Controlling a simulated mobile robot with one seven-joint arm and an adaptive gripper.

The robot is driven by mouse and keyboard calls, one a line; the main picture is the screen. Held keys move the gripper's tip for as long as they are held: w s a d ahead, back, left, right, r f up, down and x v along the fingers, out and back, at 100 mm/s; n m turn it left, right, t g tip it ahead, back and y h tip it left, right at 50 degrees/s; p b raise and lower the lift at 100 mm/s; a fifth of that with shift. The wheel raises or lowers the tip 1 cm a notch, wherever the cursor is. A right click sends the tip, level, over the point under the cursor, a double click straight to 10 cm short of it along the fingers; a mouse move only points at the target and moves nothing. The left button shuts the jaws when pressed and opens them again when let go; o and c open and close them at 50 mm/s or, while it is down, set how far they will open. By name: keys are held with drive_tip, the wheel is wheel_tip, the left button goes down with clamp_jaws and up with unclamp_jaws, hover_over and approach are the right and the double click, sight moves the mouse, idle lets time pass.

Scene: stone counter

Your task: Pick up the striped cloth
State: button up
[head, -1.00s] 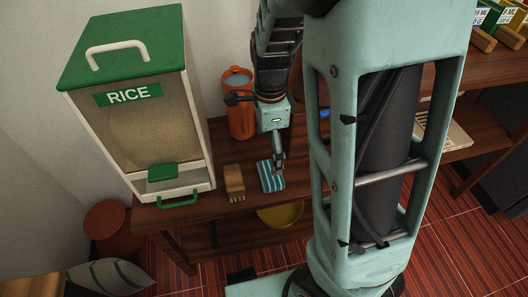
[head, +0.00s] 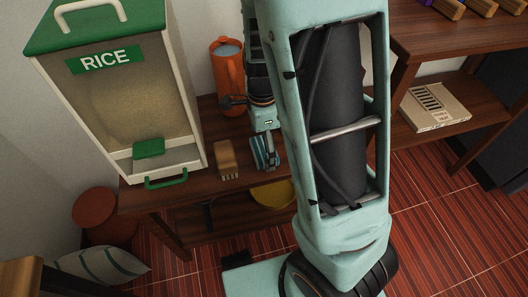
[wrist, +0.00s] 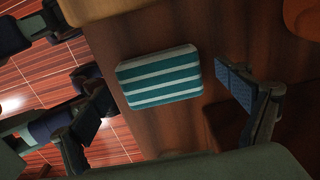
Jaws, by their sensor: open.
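The striped cloth (wrist: 160,77), teal and white, is a small folded pad lying flat on the dark wooden table (wrist: 135,30). It lies between my two open fingers in the wrist view, with clear space to the right finger. My gripper (wrist: 168,105) is open and empty above the table. In the head view my gripper (head: 268,150) is in front of the cloth (head: 256,157) and hides part of it. The height gap between fingertips and cloth is hard to tell.
A wooden brush (head: 225,160) lies just left of the cloth. A large rice dispenser (head: 125,100) stands further left, and an orange jug (head: 228,75) behind. The table's front edge is close to the cloth. A yellow bowl (head: 273,193) sits on the shelf below.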

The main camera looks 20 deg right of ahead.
drive_tip(key=shift+c, duration=0.7)
drive_tip(key=c, duration=1.1)
drive_tip(key=shift+r, duration=0.15)
